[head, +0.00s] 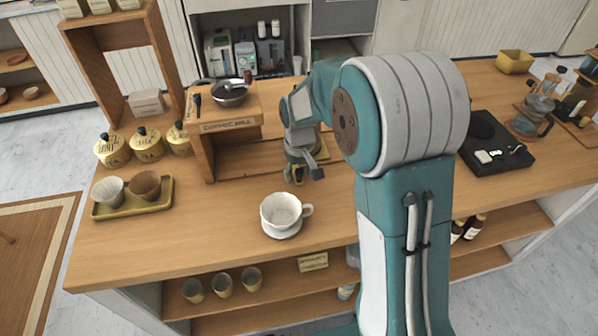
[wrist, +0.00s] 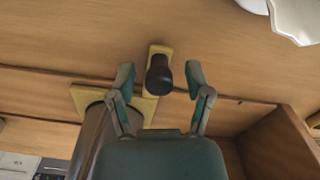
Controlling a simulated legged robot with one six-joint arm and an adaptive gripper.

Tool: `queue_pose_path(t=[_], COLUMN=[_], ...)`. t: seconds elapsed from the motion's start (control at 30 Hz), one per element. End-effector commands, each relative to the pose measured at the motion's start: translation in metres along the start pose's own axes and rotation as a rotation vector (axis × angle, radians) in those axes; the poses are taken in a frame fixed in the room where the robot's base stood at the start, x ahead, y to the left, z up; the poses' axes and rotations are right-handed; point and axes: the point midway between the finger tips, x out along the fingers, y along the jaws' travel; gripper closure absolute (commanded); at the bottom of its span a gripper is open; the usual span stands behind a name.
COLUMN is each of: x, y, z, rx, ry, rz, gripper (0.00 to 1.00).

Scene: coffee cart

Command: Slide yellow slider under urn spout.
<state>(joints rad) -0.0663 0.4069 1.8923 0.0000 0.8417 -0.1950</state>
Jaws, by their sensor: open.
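The yellow slider (wrist: 154,49) is a small yellow strip with a black knob (wrist: 160,76) standing up from it, seen in the wrist view. My gripper (wrist: 159,80) is open, with one finger on each side of the knob and visible gaps between. A yellow square plate (wrist: 146,108) lies beside it, with a dark grey cylinder (wrist: 92,145) over it that may be the urn. No spout can be made out. In the head view my gripper (head: 305,174) is low over the counter, right of the coffee mill stand, and my arm hides much behind it.
The wooden coffee mill stand (head: 233,124) is close on the left. A white cup (head: 281,211) on a saucer stands in front. A yellow tray (head: 133,209) with two cups is at left. A black scale (head: 489,152) is at right. The counter's front left is clear.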

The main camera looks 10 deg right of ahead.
Motion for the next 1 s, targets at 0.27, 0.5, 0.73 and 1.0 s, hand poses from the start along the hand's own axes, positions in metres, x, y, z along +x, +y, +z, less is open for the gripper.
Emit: queue_pose_path(t=[0.27,0.5,0.73,1.0], x=[0.0,0.0,0.001,0.001], y=[0.0,0.003,0.027,0.087], z=[0.0,0.001,0.008,0.024], rx=[0.0,0.001,0.005,0.007], ry=[0.0,-0.001,-0.002,-0.003], rz=[0.0,0.0,0.0,-0.001], gripper=[1.0,1.0,1.0,1.0])
